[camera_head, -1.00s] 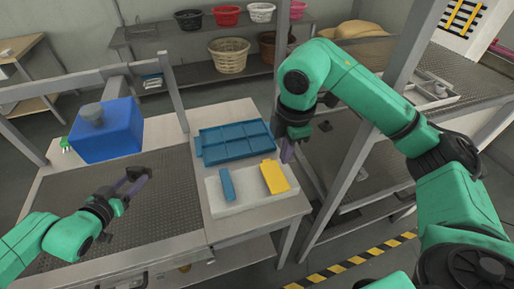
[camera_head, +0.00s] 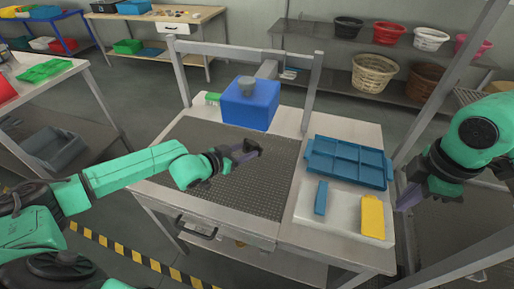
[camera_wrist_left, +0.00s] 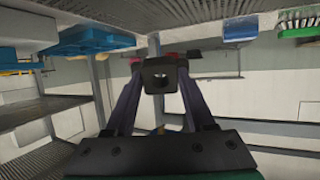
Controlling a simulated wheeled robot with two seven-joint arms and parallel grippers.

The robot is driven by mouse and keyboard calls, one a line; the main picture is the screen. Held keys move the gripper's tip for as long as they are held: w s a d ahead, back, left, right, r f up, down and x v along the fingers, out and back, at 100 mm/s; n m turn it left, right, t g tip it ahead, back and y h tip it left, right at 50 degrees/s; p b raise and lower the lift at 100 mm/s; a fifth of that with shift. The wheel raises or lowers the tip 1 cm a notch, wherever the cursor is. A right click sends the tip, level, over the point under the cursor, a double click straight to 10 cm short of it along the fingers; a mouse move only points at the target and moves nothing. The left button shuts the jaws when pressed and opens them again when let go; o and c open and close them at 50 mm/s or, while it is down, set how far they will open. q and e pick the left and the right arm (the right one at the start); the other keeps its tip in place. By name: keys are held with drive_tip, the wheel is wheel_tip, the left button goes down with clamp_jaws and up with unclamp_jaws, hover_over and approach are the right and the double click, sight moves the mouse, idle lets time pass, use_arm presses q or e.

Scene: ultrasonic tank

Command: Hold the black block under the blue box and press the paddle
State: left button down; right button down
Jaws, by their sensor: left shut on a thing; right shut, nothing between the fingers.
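The blue box (camera_head: 250,104) is mounted on a grey arm above the far part of the perforated table, with a grey knob on top. My left gripper (camera_head: 243,154) is shut on the black block (camera_head: 251,146), below and nearer than the box in the head view. In the left wrist view the black block (camera_wrist_left: 160,77), with a hole in it, sits between the fingertips of my left gripper (camera_wrist_left: 160,90). My right gripper (camera_head: 409,197) is shut and empty, right of the table. I cannot tell which thing is the paddle.
A blue compartment tray (camera_head: 347,163) stands on the table's right side. A white board (camera_head: 343,213) in front of it carries a blue piece (camera_head: 321,198) and a yellow piece (camera_head: 373,216). A metal frame (camera_head: 313,85) spans the table's back. The perforated surface (camera_head: 200,140) is otherwise clear.

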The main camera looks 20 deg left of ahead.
use_arm(q)
drive_tip(key=shift+r, duration=0.1)
drive_tip(key=shift+s, duration=0.2)
drive_tip(key=s, duration=0.9)
drive_tip(key=shift+s+p, duration=0.35)
drive_tip(key=shift+p, duration=0.1)
drive_tip(key=shift+w, duration=0.1)
